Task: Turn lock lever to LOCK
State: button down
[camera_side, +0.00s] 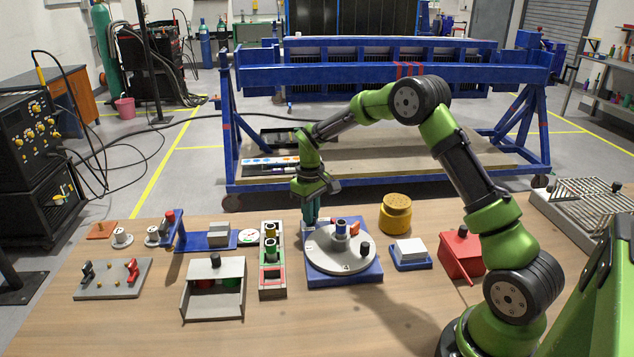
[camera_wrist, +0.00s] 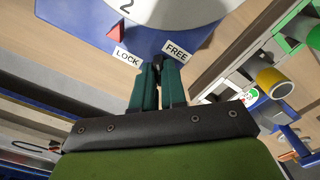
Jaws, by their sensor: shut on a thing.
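The rotary jig has a blue base (camera_side: 343,277) and a round grey disc (camera_side: 330,258); in the wrist view the blue base (camera_wrist: 80,18) and pale disc (camera_wrist: 165,8) show in part. My gripper (camera_side: 311,222) reaches down at the jig's back left corner. In the wrist view my gripper (camera_wrist: 158,72) is shut on the small dark lock lever (camera_wrist: 157,61), which is mostly hidden by the fingers. The lever end sits between the LOCK label (camera_wrist: 127,57) and the FREE label (camera_wrist: 176,50), nearer FREE. A red triangular pointer (camera_wrist: 115,32) lies beside the disc.
A green-and-red block fixture (camera_side: 272,260) stands close to the jig's left. A yellow round container (camera_side: 396,214) stands behind right. A blue tray with a white block (camera_side: 410,251) and a red box (camera_side: 461,254) stand right. The front table is clear.

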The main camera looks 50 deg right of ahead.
jog(key=n, duration=0.4)
jog(key=shift+n, duration=0.3)
jog(key=n, duration=0.4)
jog(key=shift+n, duration=0.3)
jog(key=c, duration=1.2)
grip_release()
notch_tip(320, 180, up, 17)
